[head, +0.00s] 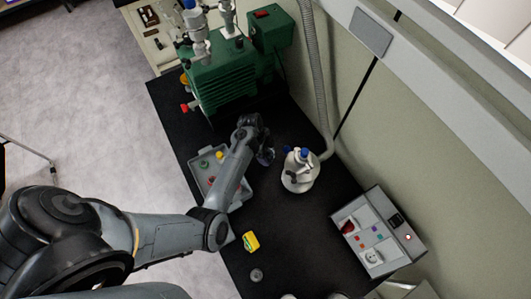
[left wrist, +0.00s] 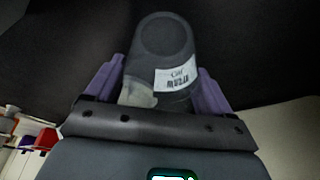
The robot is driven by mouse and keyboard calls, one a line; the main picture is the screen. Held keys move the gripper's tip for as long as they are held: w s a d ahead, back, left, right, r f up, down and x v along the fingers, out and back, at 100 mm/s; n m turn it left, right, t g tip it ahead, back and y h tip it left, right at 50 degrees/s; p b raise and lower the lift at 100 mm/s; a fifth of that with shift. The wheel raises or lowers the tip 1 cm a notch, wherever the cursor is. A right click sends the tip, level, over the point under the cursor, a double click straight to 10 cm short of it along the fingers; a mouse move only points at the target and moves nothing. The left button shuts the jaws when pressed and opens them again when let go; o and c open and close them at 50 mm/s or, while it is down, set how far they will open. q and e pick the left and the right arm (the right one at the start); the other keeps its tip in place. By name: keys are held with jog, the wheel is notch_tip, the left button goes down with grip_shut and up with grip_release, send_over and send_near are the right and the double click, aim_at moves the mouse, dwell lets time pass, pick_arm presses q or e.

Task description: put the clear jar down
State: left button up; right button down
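The clear jar (left wrist: 165,70) shows in the left wrist view as a see-through, dark-looking cylinder with a white label and a pale lump near its lower end. It sits between the purple fingers of my left gripper (left wrist: 160,95), which press on it from both sides. In the head view my left gripper (head: 262,142) is over the black bench, left of the white flask; the jar (head: 266,156) is small there and partly hidden. I cannot tell whether the jar touches the bench. My right gripper is not in view.
A green pump (head: 225,75) stands at the back of the black bench (head: 285,220). A white flask (head: 300,172) with a hose is close to the right. A grey tray (head: 241,193) lies under my arm. A control box (head: 377,232) and a yellow item (head: 251,241) are nearer.

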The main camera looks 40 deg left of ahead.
pick_arm(q)
jog(key=c, duration=0.7)
jog(key=shift+o, duration=0.2)
